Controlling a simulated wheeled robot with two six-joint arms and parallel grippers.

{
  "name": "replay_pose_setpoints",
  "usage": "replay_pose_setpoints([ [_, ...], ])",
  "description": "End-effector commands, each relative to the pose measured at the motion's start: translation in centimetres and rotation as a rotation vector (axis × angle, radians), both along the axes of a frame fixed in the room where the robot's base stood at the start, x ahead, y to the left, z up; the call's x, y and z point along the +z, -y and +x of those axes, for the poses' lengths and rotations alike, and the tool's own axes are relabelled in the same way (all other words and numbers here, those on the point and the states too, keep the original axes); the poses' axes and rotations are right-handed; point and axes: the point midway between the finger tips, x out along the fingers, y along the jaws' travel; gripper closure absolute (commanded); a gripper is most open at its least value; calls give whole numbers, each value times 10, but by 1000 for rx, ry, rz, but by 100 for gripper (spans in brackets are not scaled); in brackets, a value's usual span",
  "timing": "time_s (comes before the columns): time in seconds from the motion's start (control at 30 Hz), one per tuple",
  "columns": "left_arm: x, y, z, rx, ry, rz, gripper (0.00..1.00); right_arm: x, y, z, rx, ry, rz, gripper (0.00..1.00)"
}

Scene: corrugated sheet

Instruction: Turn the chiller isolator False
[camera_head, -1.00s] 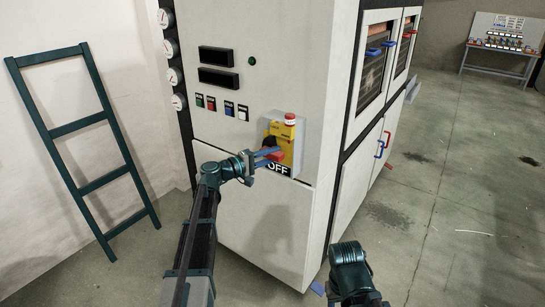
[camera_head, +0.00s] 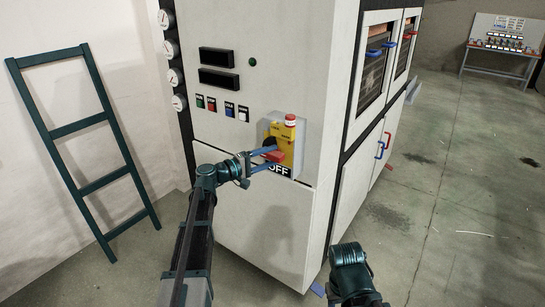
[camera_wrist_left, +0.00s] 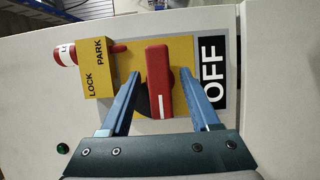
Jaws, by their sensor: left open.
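The chiller isolator is a red handle (camera_head: 275,156) on a yellow plate (camera_head: 287,145) on the cabinet front, with a black OFF label (camera_head: 279,170) below it. In the left wrist view the handle (camera_wrist_left: 158,75) stands lengthwise up the picture, with the OFF label (camera_wrist_left: 212,75) to its right. My left gripper (camera_head: 268,158) is open at the handle. In the wrist view its two blue fingers (camera_wrist_left: 163,88) lie on either side of the handle, with visible gaps. My right arm shows at the bottom, but its gripper is not visible.
A yellow block (camera_wrist_left: 97,68) marked LOCK and PARK and a red cylindrical part (camera_wrist_left: 65,54) sit left of the handle in the wrist view. The grey cabinet (camera_head: 255,230) fills the middle. A green ladder (camera_head: 85,130) leans at left. Floor at right is largely clear.

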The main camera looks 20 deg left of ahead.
Motion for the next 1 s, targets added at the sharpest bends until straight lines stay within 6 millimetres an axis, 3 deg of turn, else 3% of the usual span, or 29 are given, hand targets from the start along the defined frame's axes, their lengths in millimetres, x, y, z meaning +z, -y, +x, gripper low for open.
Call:
replay_pose_setpoints([
  [0.3, 0, -47, -53, 3, 0, 0, 38, 0, 0, 0, 0, 0, 0, 50],
  [0.5, 0, -70, -78, 2, 0, 0, 38, 0, 0, 0, 0, 0, 0, 50],
  [0.7, 0, -81, -90, 0, -1, 1, 38, 0, 0, 0, 0, 0, 0, 50],
  [1.0, 0, -83, -92, -1, -1, 1, 38, 0, 0, 0, 0, 0, 0, 50],
])
